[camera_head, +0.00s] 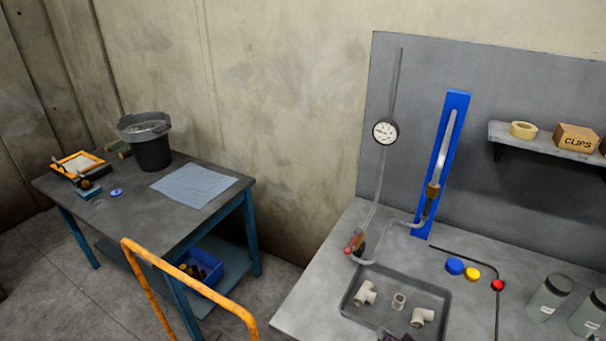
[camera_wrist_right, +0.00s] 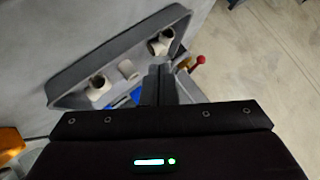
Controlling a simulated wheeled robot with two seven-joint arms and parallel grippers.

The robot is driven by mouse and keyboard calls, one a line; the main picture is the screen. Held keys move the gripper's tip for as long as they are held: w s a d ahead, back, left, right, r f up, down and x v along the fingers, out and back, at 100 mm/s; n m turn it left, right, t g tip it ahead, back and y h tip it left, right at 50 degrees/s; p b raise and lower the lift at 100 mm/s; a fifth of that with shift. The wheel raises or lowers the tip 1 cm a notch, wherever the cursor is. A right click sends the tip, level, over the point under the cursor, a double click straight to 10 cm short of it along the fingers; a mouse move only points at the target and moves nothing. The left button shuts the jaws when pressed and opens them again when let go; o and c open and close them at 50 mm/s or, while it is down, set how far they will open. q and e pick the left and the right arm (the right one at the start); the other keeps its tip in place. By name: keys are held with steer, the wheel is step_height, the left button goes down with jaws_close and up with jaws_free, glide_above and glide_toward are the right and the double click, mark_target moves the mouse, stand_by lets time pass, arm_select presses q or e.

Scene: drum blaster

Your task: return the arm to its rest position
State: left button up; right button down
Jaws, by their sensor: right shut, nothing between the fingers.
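My right gripper (camera_wrist_right: 162,75) is shut and empty in the right wrist view, its two dark fingers side by side over the grey tray (camera_wrist_right: 75,77). In the head view only a small dark part of it (camera_head: 397,337) shows at the bottom edge, at the tray's near side. The tray (camera_head: 347,306) holds white pipe fittings: a tee (camera_head: 364,293), a short piece (camera_head: 399,301) and another tee (camera_head: 422,317). My left gripper is not in view.
A pipe with a gauge (camera_head: 385,131) and a blue board (camera_head: 441,165) stand behind the tray. Jars (camera_head: 548,298) stand to the right. An orange rail (camera_head: 185,290) rises at the lower left, before a table with a bucket (camera_head: 152,152) and cloth (camera_head: 194,186).

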steer(key=s+d+r+n+g+h, duration=0.1)
steer(key=s+r+n+g, duration=0.25)
steer(key=s, duration=0.35)
steer(key=s+r+n+g, duration=0.2)
steer(key=s+n+g, duration=0.2)
steer(key=s+n, duration=0.15)
steer(key=s+f+g, duration=0.2)
steer(key=s+f, duration=0.1)
steer(key=f, duration=2.9)
steer(key=s+d+f, duration=0.2)
steer(key=s+f, duration=0.6)
steer(key=s, duration=0.1)
steer(key=s+d+f+b, duration=0.1)
steer(key=s+d+f, duration=0.1)
steer(key=s+f, duration=0.7)
steer(key=shift+s+g+h, duration=0.3)
steer(key=shift+s+g, duration=0.05)
steer(key=shift+s, duration=0.3)
